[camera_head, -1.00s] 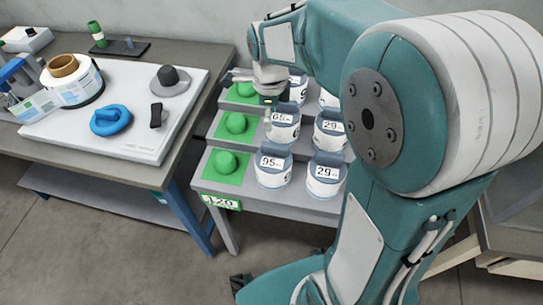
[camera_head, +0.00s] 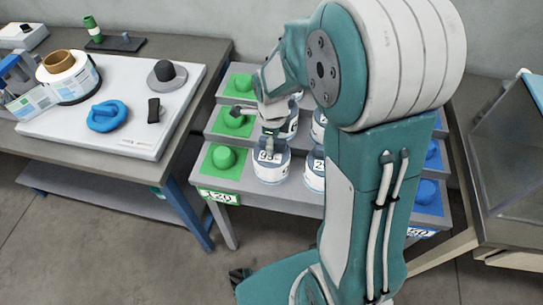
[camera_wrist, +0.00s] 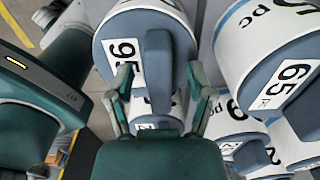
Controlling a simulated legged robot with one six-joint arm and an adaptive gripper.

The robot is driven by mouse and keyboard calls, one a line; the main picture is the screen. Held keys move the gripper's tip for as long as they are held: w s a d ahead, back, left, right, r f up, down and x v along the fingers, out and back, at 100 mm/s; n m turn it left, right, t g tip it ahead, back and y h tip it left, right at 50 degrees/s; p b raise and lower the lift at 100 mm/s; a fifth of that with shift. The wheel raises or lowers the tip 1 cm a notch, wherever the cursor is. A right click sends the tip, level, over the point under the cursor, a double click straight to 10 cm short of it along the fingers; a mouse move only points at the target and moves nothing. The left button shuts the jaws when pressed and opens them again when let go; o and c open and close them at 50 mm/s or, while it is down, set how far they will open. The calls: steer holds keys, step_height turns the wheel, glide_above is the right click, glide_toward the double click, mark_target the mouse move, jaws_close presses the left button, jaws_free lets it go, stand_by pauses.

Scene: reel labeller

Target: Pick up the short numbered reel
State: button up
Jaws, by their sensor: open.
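A white reel with a blue-grey top, marked 95 (camera_head: 270,174), stands on the front step of the tiered stand. In the wrist view this 95 reel (camera_wrist: 185,45) has a raised dark grip (camera_wrist: 159,65) across its top. My gripper (camera_wrist: 160,92) is open, with its fingers on either side of that grip; I cannot tell whether they touch it. In the head view my gripper (camera_head: 269,138) is just above the 95 reel and partly covers its label. A reel marked 65 (camera_wrist: 275,85) is to the right in the wrist view. Another reel (camera_head: 315,170) is partly hidden by my arm.
The stand (camera_head: 290,197) has green knobs (camera_head: 223,157) on the left and blue knobs (camera_head: 427,190) on the right. A glass-sided case (camera_head: 510,130) stands at right.

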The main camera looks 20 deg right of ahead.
steer(key=shift+f, duration=0.1)
jaws_close()
stand_by(0.3)
